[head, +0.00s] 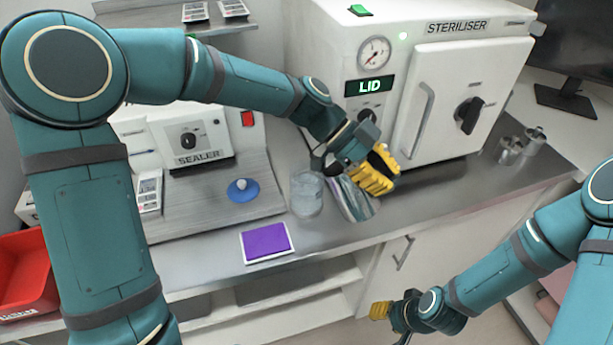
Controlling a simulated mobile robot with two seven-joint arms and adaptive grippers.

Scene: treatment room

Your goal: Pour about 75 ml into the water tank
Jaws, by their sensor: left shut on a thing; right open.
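My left gripper (375,172), with yellow fingers, is shut in front of the steriliser (455,85). A greyish, streaked, partly see-through thing (354,203) shows tilted just below its fingers; they hide its upper part, and what it is cannot be told for certain. A clear container (306,196) stands upright on the counter just left of it. A round blue lid with a pale knob (243,191) lies further left. The steriliser's display reads LID (370,86). I cannot make out a water tank opening or any water level. My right gripper (380,311) is open and low, in front of the cabinets.
A purple pad with a white border (267,243) lies near the counter's front edge. The sealer (188,142) stands at the back left. Several metal cups (510,151) stand right of the steriliser. A red bin (24,275) is at far left. Open shelves lie below the counter.

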